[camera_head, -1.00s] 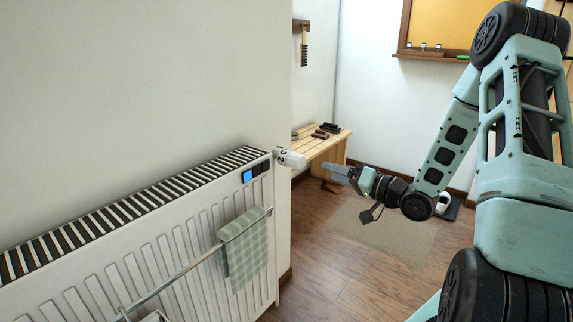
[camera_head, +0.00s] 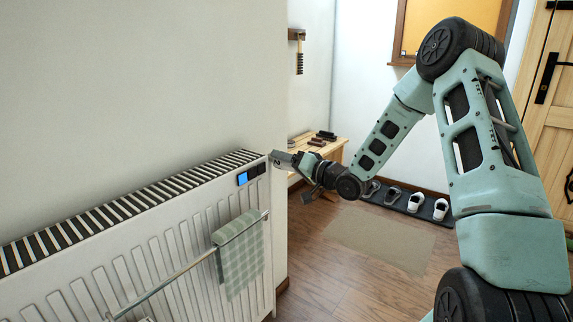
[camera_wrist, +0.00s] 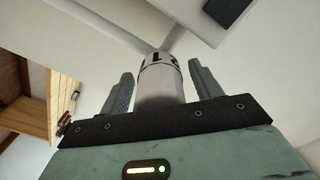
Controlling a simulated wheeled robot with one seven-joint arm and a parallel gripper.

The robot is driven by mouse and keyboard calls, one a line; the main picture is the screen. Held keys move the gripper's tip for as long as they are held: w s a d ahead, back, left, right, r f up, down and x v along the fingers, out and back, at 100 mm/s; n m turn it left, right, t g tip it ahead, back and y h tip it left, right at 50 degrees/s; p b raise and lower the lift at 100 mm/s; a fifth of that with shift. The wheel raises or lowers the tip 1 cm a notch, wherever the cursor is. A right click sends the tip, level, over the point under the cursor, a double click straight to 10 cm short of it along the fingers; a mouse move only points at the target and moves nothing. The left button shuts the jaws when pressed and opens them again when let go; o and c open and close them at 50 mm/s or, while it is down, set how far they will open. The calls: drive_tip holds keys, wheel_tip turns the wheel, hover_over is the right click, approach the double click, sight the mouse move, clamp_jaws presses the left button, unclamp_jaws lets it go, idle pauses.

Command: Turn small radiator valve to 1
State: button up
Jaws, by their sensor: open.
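The small radiator valve (camera_wrist: 160,82) is a white cylinder with dark markings near its far end. In the wrist view it stands between the two fingers of my gripper (camera_wrist: 158,88), with a gap visible on the right side and little or none on the left. The markings are only partly visible, so I cannot read the setting. In the head view my gripper (camera_head: 283,160) is at the upper right corner of the white radiator (camera_head: 190,230) and hides the valve. The fingers are open around the valve.
A green checked towel (camera_head: 239,255) hangs on the rail in front of the radiator. A small display (camera_head: 243,179) sits near its top right corner. A wooden bench (camera_head: 325,150) stands behind my gripper, and a shoe mat with several shoes (camera_head: 415,200) lies by the wall.

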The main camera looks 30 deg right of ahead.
drive_tip(key=c, duration=1)
drive_tip(key=shift+n, duration=0.3)
drive_tip(key=n, duration=0.4)
drive_tip(key=shift+a+b, duration=0.1)
drive_tip(key=shift+b, duration=0.25)
drive_tip(key=n+b, duration=0.1)
drive_tip(key=n, duration=0.4)
drive_tip(key=shift+b, duration=0.4)
drive_tip(key=o, duration=1)
